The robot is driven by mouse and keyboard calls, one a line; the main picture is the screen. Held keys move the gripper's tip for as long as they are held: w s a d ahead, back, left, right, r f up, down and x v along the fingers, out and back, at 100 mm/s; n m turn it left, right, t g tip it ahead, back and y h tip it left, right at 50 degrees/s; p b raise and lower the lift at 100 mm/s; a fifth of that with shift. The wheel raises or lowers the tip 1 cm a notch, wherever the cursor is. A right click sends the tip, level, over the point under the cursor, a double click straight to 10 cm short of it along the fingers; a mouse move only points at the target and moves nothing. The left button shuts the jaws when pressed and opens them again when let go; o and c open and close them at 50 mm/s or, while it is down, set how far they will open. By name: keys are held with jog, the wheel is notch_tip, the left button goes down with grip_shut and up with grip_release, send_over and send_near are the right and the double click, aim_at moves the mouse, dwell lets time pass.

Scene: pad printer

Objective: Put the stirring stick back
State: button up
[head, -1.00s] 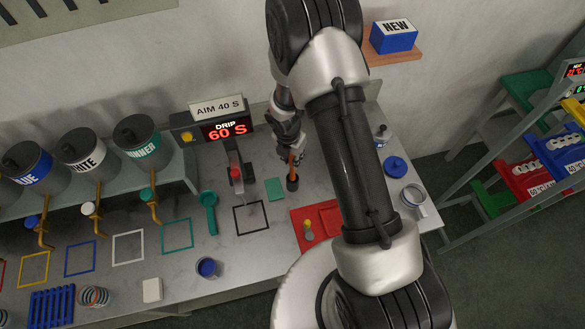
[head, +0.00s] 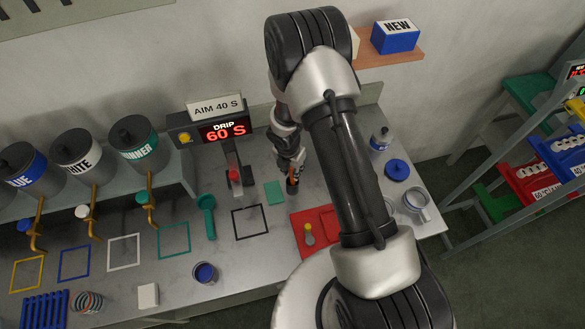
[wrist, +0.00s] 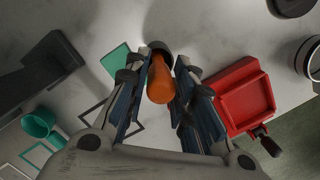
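The stirring stick (head: 291,171) has an orange handle. It stands in a small dark holder (head: 292,187) on the bench, in the middle of the head view. In the wrist view the orange handle (wrist: 160,82) points toward the camera, with the dark holder (wrist: 158,48) beyond it. My gripper (head: 292,166) is low over the holder. In the wrist view the fingers of my gripper (wrist: 163,75) stand on both sides of the handle, very close. I cannot tell whether they press on it. The stick's lower end is hidden.
A drip timer stand (head: 233,165) reading 60 S and a teal pad (head: 274,193) are to the left. A red tray (head: 305,247) lies in front to the right.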

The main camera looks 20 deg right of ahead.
jog(key=o, duration=0.3)
notch_tip(320, 180, up, 26)
jog(key=s+m+t+p, duration=0.1)
jog(key=s+m+p, duration=0.25)
jog(key=m, duration=0.35)
jog(key=s+d+r+m+t, duration=0.1)
jog(key=s+r+m, duration=0.2)
jog(key=r, duration=0.2)
jog(key=s+d+r+m, duration=0.1)
jog(key=s+r+m, duration=0.1)
jog(key=r+m, duration=0.3)
jog(key=s+r+m, duration=0.3)
jog(key=s+m, duration=0.1)
jog(key=s, duration=0.1)
jog(key=s+a+r+m+t, duration=0.1)
jog(key=s+r+m, duration=0.2)
jog(key=s, duration=0.3)
jog(key=s+a+r+m+y, duration=0.1)
jog(key=s+r+m, duration=0.2)
jog(key=s+m, duration=0.2)
jog(key=shift+s+r, duration=0.3)
jog(key=shift+r, duration=0.1)
